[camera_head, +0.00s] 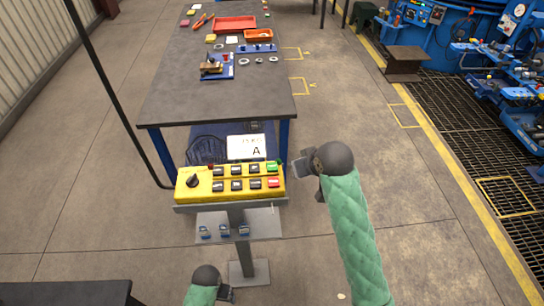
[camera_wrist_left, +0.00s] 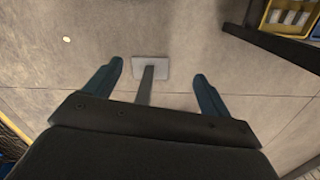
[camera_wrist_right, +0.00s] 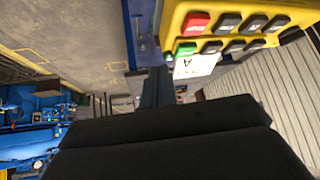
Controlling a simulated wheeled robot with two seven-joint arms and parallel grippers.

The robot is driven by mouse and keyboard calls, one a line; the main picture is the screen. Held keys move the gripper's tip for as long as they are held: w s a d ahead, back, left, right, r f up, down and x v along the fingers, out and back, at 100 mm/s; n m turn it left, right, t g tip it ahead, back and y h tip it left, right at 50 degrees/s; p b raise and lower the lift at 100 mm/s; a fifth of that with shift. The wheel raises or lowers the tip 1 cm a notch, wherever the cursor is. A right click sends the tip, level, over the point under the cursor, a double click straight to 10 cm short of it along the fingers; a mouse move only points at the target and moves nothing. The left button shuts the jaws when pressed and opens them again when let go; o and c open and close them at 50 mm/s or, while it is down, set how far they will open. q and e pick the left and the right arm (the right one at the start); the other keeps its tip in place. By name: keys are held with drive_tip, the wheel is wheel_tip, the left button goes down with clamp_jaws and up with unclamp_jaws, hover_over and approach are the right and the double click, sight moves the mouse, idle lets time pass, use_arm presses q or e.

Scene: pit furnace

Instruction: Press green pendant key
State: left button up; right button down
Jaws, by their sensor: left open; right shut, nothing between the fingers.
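The yellow pendant (camera_head: 207,193) lies on a stand in front of me, with black keys, a red key (camera_head: 273,182) and a black knob. The green key (camera_head: 272,166) is at its upper right corner; it also shows in the right wrist view (camera_wrist_right: 186,47), beside the red key. My right gripper (camera_head: 297,165) is shut and empty, just right of the green key. In the right wrist view its fingers (camera_wrist_right: 157,88) point near the key, with a gap visible. My left gripper (camera_head: 231,294) is low and near me, open and empty; its fingers (camera_wrist_left: 158,72) show spread over the floor.
A white card marked A (camera_head: 250,147) stands behind the pendant. A workbench (camera_head: 165,112) with trays and parts lies beyond. The pendant's stand (camera_head: 262,224) has a lower shelf with small blue items. A dark cable runs at the left. Floor right of the stand is clear.

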use_arm(q)
drive_tip(key=s+a+f+g+p, duration=0.1)
drive_tip(key=s+a+f+p, duration=0.1)
drive_tip(key=s+f, duration=0.55)
drive_tip(key=s+a+f+g+p, duration=0.1)
drive_tip(key=s+a+f+p, duration=0.25)
drive_tip(key=f, duration=0.75)
use_arm(e)
drive_tip(key=w+a+r+y, duration=0.2)
drive_tip(key=w+r, duration=0.5)
drive_tip(key=r, duration=0.2)
use_arm(q)
drive_tip(key=s+a+f+t, duration=0.1)
drive_tip(key=s+a+f, duration=0.1)
drive_tip(key=s+f, duration=0.5)
drive_tip(key=s+a+f+t, duration=0.2)
drive_tip(key=s+f, duration=0.5)
drive_tip(key=s, duration=0.5)
drive_tip(key=shift+a+f+b, duration=0.25)
drive_tip(key=shift+f+b, duration=0.05)
drive_tip(key=shift+f, duration=0.1)
use_arm(e)
drive_tip(key=a+f+g+y, duration=0.2)
drive_tip(key=a, duration=0.1)
drive_tip(key=a+f+g+y, duration=0.1)
drive_tip(key=shift+s+a+f+n, duration=0.25)
drive_tip(key=shift+s+a+n, duration=0.05)
